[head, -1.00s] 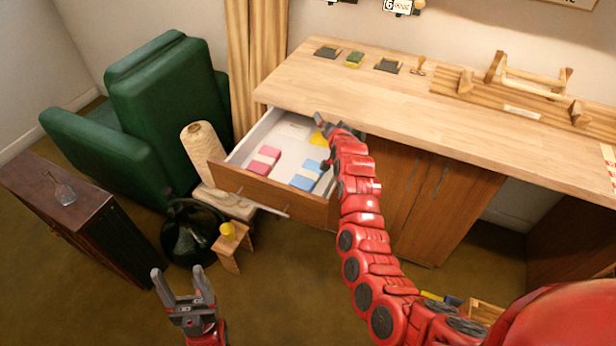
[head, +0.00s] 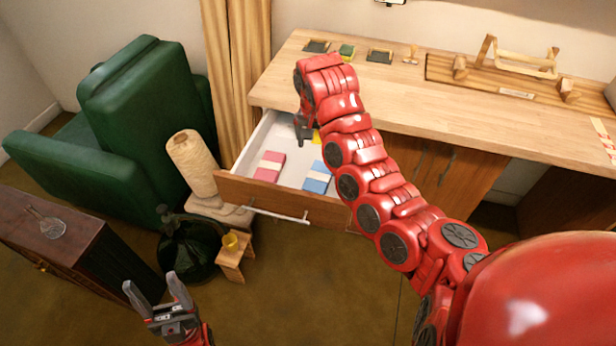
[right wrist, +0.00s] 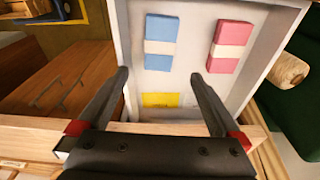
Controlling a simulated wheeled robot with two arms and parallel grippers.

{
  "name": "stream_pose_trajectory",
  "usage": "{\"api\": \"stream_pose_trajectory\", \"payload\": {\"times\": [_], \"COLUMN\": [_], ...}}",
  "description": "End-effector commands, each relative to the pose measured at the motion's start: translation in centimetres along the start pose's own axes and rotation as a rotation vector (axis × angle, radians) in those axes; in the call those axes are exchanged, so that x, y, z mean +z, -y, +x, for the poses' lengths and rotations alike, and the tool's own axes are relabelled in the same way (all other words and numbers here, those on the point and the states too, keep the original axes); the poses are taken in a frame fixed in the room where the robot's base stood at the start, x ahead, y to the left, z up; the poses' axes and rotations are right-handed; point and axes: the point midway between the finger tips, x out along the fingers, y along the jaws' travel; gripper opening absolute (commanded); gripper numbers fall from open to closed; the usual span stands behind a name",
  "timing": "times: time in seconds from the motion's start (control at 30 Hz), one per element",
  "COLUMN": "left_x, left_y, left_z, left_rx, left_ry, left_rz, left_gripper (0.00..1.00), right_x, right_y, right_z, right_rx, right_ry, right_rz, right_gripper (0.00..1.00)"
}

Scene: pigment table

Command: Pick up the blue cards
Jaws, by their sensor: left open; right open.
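The blue cards (head: 317,176) lie in the open drawer (head: 262,191), a stack with a pale band around its middle. In the right wrist view the blue cards (right wrist: 161,42) lie flat at the upper middle, beyond my fingertips. My right gripper (head: 302,138) hangs over the back part of the drawer, pointing down, open and empty. It also shows open in the right wrist view (right wrist: 165,82), apart from the cards. My left gripper (head: 155,288) is open and empty, low on the left, above the floor and far from the drawer.
Pink cards (head: 269,166) with a band lie beside the blue ones, to the left. A yellow item (right wrist: 160,100) lies nearer the drawer's back. The wooden counter (head: 420,110) stands behind the drawer. A small stool (head: 236,258) and black bag (head: 188,245) stand before it.

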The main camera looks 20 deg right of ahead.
Motion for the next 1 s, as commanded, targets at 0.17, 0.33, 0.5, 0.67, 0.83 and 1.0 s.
{"api": "stream_pose_trajectory", "payload": {"times": [0.17,0.33,0.5,0.67,0.83,1.0], "left_x": [0.2,0.1,-0.1,-0.1,-0.1,-0.3], "left_y": [-0.1,0.0,0.0,0.0,0.0,0.1], "left_z": [-1.1,-0.4,0.4,0.7,0.8,1.5], "left_rx": [0.0,0.0,0.0,0.0,0.0,0.0], "left_ry": [0.0,0.0,0.0,0.0,0.0,0.0], "left_rz": [0.0,0.0,0.0,0.0,0.0,0.0], "left_gripper": [0.66,0.66,0.66,0.66,0.66,0.66], "right_x": [0.3,0.1,0.1,0.0,0.0,0.0], "right_y": [0.2,-0.1,-0.1,0.1,0.1,0.0], "right_z": [3.4,5.6,8.7,10.6,11.4,12.6], "right_rx": [-0.001,0.005,0.004,0.002,0.001,0.004], "right_ry": [0.004,0.005,0.004,0.0,0.0,0.001], "right_rz": [-0.002,-0.003,-0.004,-0.004,-0.003,-0.004], "right_gripper": [1.0,1.0,1.0,1.0,1.0,1.0]}}
